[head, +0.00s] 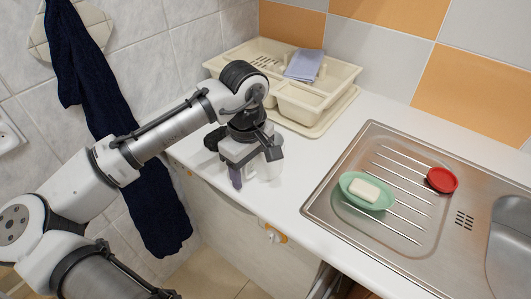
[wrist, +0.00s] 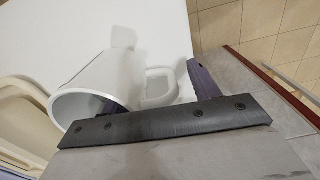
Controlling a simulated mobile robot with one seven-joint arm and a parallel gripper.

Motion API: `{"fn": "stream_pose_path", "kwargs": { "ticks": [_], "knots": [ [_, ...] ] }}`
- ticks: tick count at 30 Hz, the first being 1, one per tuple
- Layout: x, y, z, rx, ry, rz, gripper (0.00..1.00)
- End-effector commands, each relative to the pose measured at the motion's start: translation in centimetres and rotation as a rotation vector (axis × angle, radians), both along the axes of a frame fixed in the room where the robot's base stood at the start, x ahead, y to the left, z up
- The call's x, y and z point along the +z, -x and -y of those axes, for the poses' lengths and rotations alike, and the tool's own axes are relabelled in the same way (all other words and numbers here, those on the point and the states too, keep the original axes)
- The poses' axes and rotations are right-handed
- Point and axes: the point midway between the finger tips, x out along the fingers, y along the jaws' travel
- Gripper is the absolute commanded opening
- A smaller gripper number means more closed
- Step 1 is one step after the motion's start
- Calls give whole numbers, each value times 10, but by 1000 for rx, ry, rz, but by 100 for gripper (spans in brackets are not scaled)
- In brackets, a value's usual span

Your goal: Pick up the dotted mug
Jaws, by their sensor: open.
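A white mug (head: 271,167) stands on the counter near its front edge, partly hidden behind my gripper (head: 255,165) in the head view. In the wrist view the mug (wrist: 88,82) shows its open rim and its handle (wrist: 160,86). No dots show on the visible side. My gripper is open and close to the mug. In the wrist view one purple finger (wrist: 203,80) is beyond the handle, on the right. The other finger is mostly hidden near the mug's rim. I cannot tell whether either finger touches the mug.
A cream dish rack (head: 338,82) with a grey-blue cloth (head: 304,65) stands behind the mug. At right, a steel sink (head: 330,212) holds a green soap dish (head: 353,200) with soap (head: 364,190) and a red round dish (head: 441,180). A dark towel (head: 90,75) hangs at left.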

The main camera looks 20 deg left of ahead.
Motion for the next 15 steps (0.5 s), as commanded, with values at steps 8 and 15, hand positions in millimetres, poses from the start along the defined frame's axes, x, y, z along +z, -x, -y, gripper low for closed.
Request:
{"fn": "stream_pose_path", "kwargs": {
  "ticks": [8, 15],
  "knots": [
    [-8, 0, 0, 0, -1, 0, 61],
    [-8, 0, 0, 0, -1, 0, 35]
  ]
}}
